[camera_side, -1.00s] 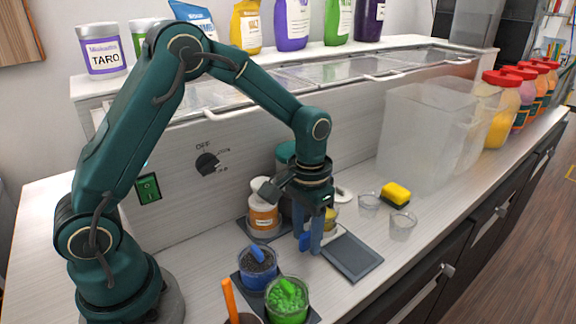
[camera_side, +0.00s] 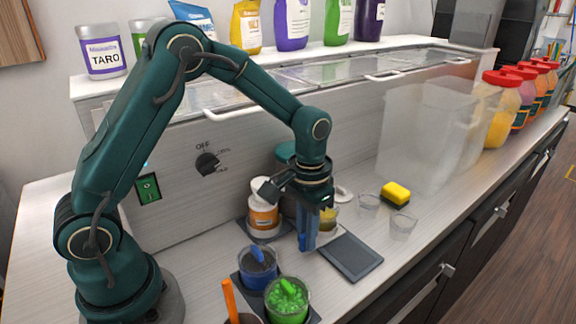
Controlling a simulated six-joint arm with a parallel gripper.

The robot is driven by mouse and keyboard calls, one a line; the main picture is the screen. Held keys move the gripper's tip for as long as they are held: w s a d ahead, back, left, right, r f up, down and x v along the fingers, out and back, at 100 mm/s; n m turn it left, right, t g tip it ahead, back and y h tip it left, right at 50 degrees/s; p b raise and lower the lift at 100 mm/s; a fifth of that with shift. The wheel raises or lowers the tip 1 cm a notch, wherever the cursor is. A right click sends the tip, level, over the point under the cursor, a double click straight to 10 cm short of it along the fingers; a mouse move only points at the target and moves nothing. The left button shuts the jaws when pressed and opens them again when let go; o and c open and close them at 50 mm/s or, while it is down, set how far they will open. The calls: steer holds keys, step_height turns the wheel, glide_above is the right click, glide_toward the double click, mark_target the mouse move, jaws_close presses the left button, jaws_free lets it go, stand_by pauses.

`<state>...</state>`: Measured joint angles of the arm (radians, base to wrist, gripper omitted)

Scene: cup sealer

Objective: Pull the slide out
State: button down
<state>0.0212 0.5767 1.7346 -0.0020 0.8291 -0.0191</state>
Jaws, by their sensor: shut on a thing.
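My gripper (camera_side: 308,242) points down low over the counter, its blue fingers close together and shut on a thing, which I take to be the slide. The held part is hidden by the fingers. The teal top of a machine (camera_side: 286,152), likely the cup sealer, shows behind my wrist. Most of its body is hidden by my gripper and the jars, so I cannot tell how far the slide is out.
A dark flat plate (camera_side: 350,257) lies right of my fingers. An orange-labelled jar (camera_side: 263,218) stands close on the left. Blue (camera_side: 258,267) and green (camera_side: 287,300) tubs are in front. Two clear cups (camera_side: 402,227) and a yellow sponge (camera_side: 396,193) stand to the right.

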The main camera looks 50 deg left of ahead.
stand_by(0.8)
steer(key=d, duration=0.9)
steer(key=shift+d, duration=0.3)
steer(key=c, duration=0.9)
jaws_free()
steer(key=shift+o, duration=0.2)
step_height(320, 180, up, 5)
steer(key=shift+r, duration=0.1)
